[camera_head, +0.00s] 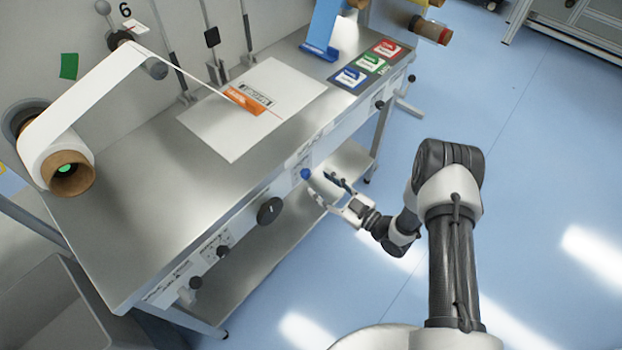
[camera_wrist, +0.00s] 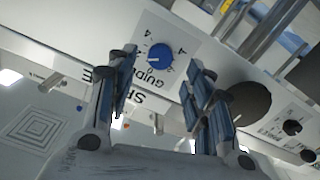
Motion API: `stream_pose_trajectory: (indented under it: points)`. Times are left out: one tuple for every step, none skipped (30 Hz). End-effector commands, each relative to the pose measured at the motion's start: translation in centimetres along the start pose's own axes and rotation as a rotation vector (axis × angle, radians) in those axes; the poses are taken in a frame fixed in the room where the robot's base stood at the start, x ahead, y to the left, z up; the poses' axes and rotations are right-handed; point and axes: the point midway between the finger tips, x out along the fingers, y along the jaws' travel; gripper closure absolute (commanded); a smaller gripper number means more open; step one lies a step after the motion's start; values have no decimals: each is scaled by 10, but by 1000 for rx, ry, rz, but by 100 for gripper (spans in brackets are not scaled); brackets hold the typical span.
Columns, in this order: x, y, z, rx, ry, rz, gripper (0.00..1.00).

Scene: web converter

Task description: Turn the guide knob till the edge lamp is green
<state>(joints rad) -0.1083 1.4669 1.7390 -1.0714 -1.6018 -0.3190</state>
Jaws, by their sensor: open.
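The blue guide knob (camera_head: 306,173) sits on the front panel of the steel table. In the wrist view the knob (camera_wrist: 159,53) has a white pointer mark and lies on a white plate marked GUIDE with numbers around it. My gripper (camera_head: 325,186) is open in front of the panel. In the wrist view its two blue-padded fingers (camera_wrist: 162,72) stand apart, one on each side of the knob's place in the picture. Nothing is between the pads, and I cannot tell whether the tips reach the knob. I cannot make out the edge lamp in either view.
A larger black knob (camera_head: 270,210) is beside the guide knob, also at right in the wrist view (camera_wrist: 249,103). A white web runs from a roll (camera_head: 50,150) above the table (camera_head: 150,210). Blue floor is open at right.

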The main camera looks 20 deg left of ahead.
Motion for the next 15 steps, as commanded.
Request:
stream_pose_trajectory:
  points:
    - [11, -1, 1, -3, 2, -4, 53]
    - [17, -1, 1, -3, 2, -5, 53]
    - [24, -1, 1, -3, 1, -3, 53]
    - [28, -1, 1, -2, 2, -3, 53]
    - [32, -1, 1, -1, 2, -3, 53]
    - [38, 0, 1, -2, 1, -2, 53]
    - [41, 0, 1, -2, 1, -2, 53]
    - [44, -1, 1, -2, 1, -2, 53]
    - [47, 0, 1, -1, 0, -2, 53]
    - [48, 0, 1, 0, 0, -1, 53]
    - [50, 0, 1, 0, -1, 0, 53]
    - [52, 0, 0, 1, -1, 0, 53]
    - [52, 0, 0, 1, -1, 0, 53]
    - [53, 0, 0, 1, -1, 0, 53]
    - [53, 0, 0, 1, 0, 1, 53]
